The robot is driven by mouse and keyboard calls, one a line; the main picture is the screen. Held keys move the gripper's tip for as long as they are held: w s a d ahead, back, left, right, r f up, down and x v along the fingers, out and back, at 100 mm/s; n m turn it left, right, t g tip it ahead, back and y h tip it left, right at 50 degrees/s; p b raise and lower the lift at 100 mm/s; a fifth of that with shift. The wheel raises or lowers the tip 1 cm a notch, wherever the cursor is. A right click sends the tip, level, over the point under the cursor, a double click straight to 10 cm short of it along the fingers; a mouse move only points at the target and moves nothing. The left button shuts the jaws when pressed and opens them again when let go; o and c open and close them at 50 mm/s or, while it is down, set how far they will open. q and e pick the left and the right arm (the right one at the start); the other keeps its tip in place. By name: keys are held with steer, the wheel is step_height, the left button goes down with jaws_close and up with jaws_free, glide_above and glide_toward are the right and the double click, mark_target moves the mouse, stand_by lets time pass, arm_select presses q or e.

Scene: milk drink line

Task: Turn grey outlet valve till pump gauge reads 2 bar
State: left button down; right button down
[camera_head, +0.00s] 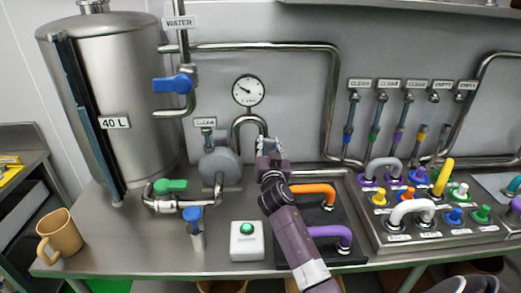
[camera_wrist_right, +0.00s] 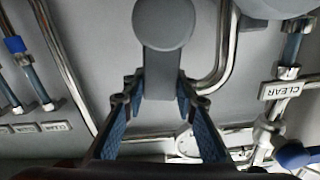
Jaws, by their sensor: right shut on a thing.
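The pump gauge (camera_head: 248,91) is a round white dial on the wall above the pump (camera_head: 220,165). Its dark needle is visible, but the scale is too small to read. My right gripper (camera_head: 267,150) is at the outlet pipe right of the pump. In the right wrist view my gripper (camera_wrist_right: 158,90) has its blue-padded fingers on either side of the grey valve handle (camera_wrist_right: 160,60), shut on its flat bar. The handle's round hub (camera_wrist_right: 162,22) lies beyond the fingertips. In the head view the gripper mostly hides the valve. My left gripper is not in view.
A steel tank (camera_head: 145,100) stands left, with a blue water valve (camera_head: 172,84) and a green valve (camera_head: 170,186). A white box with a green button (camera_head: 247,228) is in front. Orange (camera_head: 315,190) and purple (camera_head: 330,232) handles lie close right of my arm. A tan mug (camera_head: 60,235) stands far left.

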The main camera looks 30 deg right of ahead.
steer(key=shift+s+d+f+m+b, duration=0.3)
steer(key=shift+m+b, duration=0.25)
steer(key=shift+m, duration=0.35)
steer(key=shift+s+d+f+m, duration=0.15)
steer(key=shift+d+m, duration=0.1)
steer(key=shift+m, duration=0.25)
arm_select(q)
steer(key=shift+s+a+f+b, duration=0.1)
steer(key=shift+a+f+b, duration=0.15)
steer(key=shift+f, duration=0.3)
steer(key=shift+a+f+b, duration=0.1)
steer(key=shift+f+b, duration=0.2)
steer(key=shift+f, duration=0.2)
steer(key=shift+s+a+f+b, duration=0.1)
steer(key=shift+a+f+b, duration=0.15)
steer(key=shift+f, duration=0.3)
arm_select(e)
steer(key=shift+s+d+f+m, duration=0.25)
steer(key=shift+d+f+m, duration=0.2)
steer(key=shift+m, duration=0.7)
steer(key=shift+s+d+f+m, duration=0.25)
steer(key=shift+d+f+m, duration=0.2)
steer(key=shift+m, duration=0.75)
steer(key=shift+s+d+f+m, duration=0.25)
steer(key=shift+d+f+m, duration=0.15)
steer(key=shift+m, duration=0.75)
steer(key=shift+d, duration=0.1)
steer(key=c, duration=1.5)
jaws_free()
